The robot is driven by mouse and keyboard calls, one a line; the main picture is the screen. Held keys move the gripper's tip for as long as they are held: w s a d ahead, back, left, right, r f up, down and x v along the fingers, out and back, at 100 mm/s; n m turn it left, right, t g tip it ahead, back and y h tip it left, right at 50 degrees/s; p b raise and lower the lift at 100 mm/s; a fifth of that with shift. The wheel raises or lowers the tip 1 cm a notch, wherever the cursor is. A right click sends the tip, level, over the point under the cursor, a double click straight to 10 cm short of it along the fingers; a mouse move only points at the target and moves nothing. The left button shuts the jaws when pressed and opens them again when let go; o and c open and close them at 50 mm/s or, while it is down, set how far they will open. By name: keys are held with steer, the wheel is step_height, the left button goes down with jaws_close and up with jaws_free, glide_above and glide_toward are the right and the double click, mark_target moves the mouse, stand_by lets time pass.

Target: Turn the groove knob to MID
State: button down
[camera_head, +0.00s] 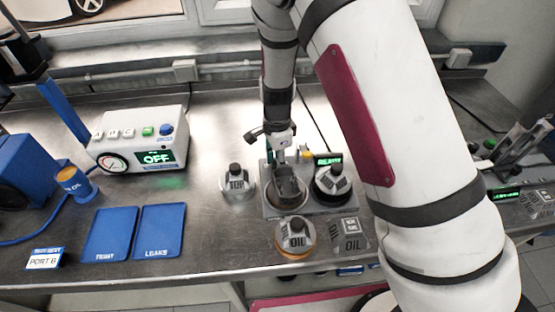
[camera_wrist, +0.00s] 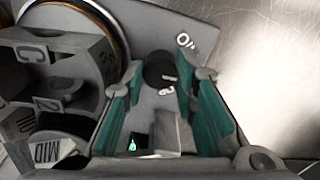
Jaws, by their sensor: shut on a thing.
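My gripper (camera_head: 281,152) reaches down at the back of a grey device plate (camera_head: 269,208) in the middle of the bench. In the wrist view its green-padded fingers (camera_wrist: 161,75) are closed around a small dark round knob (camera_wrist: 159,69), the groove knob. The knob has pale marks on its top, too small to read surely. In the head view I cannot make out the knob behind the gripper.
A round holder with a grey part (camera_head: 289,188) stands directly in front of my gripper. A tester (camera_head: 140,140) reading OFF and blue trays (camera_head: 160,232) are left.

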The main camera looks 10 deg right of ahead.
steer(key=shift+m, duration=0.4)
steer(key=c, duration=1.3)
jaws_free()
